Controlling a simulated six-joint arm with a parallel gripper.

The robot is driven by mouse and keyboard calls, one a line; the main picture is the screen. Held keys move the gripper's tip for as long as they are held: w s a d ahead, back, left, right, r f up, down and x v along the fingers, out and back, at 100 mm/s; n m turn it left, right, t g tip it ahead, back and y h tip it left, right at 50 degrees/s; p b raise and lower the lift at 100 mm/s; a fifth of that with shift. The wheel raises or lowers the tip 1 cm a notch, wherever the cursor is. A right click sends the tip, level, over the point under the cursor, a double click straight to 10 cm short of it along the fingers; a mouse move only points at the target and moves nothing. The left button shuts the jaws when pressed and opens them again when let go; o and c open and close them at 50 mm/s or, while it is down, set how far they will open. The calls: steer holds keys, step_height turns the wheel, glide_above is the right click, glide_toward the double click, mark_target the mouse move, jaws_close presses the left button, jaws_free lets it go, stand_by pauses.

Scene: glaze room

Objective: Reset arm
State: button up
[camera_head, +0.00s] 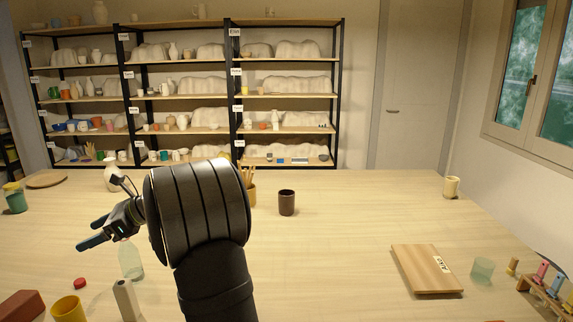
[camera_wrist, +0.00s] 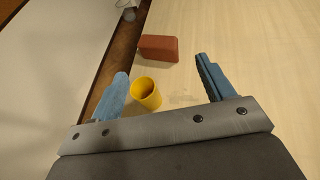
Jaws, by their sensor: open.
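My gripper (camera_head: 93,233) is at the left of the head view, held above the left part of the table and pointing left. In the wrist view my gripper (camera_wrist: 162,84) shows two blue fingers spread wide, with nothing held between them. Beyond and below the fingers, the wrist view shows a yellow cup (camera_wrist: 146,94) and a red-brown block (camera_wrist: 158,48) on the table, apart from the fingers. In the head view the yellow cup (camera_head: 68,309) and the block (camera_head: 22,306) are at the bottom left. My arm hides part of the table's middle.
A clear glass bottle (camera_head: 132,262), a red cap (camera_head: 80,283) and a pale upright piece (camera_head: 126,300) stand near my arm. A dark cup (camera_head: 287,202) is at mid-table. A wooden board (camera_head: 427,269) and a glass (camera_head: 482,270) lie right. The centre right is clear.

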steer(key=shift+s+a, duration=0.3)
steer(key=shift+s, duration=0.3)
steer(key=shift+s+a, duration=0.3)
steer(key=shift+s, duration=0.3)
steer(key=shift+s+a, duration=0.3)
steer(key=shift+s, duration=0.3)
steer(key=shift+o, duration=0.3)
